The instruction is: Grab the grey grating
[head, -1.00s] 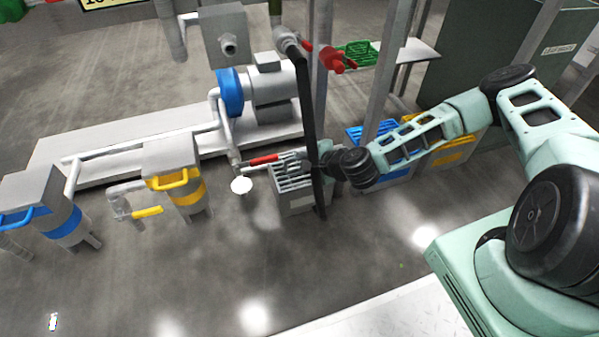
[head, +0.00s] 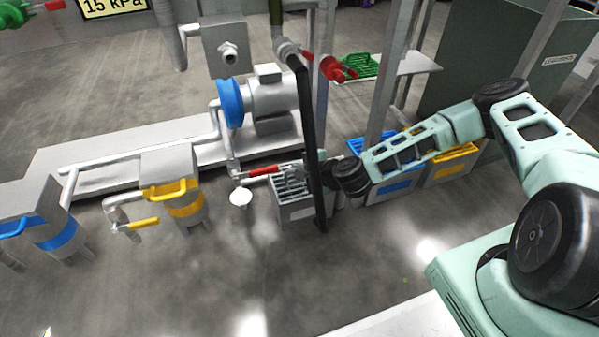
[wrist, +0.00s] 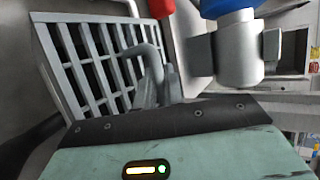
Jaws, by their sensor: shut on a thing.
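The grey grating (head: 291,183) lies at the top of a grey bin (head: 297,212) on the floor, near the middle of the head view. In the wrist view the grating (wrist: 80,65) fills the upper left, with pale bars and a raised bent handle. My gripper (wrist: 155,88) is shut on the grating at that handle. In the head view my gripper comes in from the right, and a black upright pole partly hides it. I cannot tell whether the grating is lifted clear of the bin.
The black pole (head: 308,130) stands close in front of my gripper. A red-handled valve (head: 263,171) and pipe are just left. Floor in front is clear.

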